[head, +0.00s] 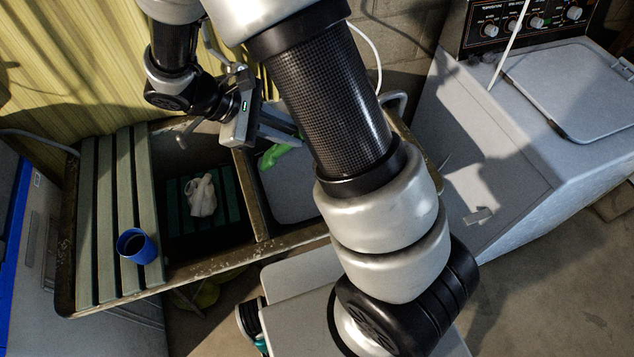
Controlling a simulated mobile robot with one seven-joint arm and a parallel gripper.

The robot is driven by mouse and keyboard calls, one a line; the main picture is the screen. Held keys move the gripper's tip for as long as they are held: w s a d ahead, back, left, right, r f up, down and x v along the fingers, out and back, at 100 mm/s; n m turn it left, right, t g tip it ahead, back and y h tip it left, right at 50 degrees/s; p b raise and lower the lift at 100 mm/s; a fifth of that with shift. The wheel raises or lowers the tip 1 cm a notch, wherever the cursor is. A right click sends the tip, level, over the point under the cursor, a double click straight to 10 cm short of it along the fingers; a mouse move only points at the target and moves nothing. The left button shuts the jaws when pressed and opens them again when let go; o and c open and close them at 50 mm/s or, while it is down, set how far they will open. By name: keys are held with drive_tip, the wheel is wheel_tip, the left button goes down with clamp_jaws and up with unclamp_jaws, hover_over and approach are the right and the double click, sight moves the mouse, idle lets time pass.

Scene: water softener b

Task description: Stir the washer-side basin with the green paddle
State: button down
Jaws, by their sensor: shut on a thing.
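The double sink (252,180) has two basins side by side. The washer-side basin (290,190) is the right one, with a flat grey surface inside; my arm hides its right part. The green paddle (274,156) shows as a bright green piece over this basin's back left. My gripper (290,136) is above the same basin, near the divider, shut on the green paddle. My arm hides part of the hold, and I cannot tell how deep the paddle's end reaches.
The left basin holds a pale crumpled cloth (201,196). Green slats (118,190) cover the sink's left end, with a blue cup (136,246) on them. The washer (500,140) stands at right. A yellow curtain (80,60) hangs behind. A faucet (190,130) is near my gripper.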

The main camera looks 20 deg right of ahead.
wheel_tip(320, 180, up, 8)
drive_tip(key=p, duration=0.3)
idle(0.3)
drive_tip(key=shift+r, duration=0.1)
idle(1.1)
